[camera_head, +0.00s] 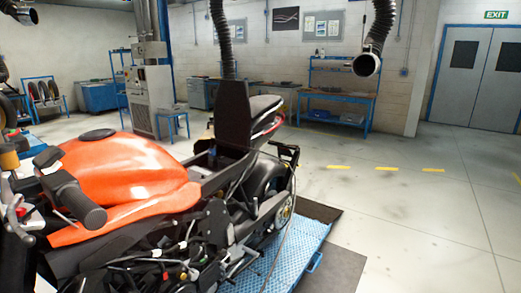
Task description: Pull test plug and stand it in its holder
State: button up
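An orange motorcycle (130,170) stands on a blue ramp plate (300,250), filling the left and lower middle of the head view. Its black seat (232,115) is tipped upright, with the bay below it open. A small dark part with a bluish tint (212,156) shows in that bay; it is too small to tell whether it is the test plug. A thin pale cable (286,238) hangs down beside the rear wheel. I cannot make out a plug holder. My gripper is not in this view.
The grey floor (420,220) right of the ramp is clear, with yellow dashes (387,168). A blue workbench (335,105) and a grey cabinet (152,98) stand behind. A black exhaust hose (376,40) hangs overhead. Grey double doors (478,78) are at the right.

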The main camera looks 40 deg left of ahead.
aim_at(212, 155)
jog(key=i, duration=2.85)
jog(key=u, duration=3.1)
jog(key=i, duration=1)
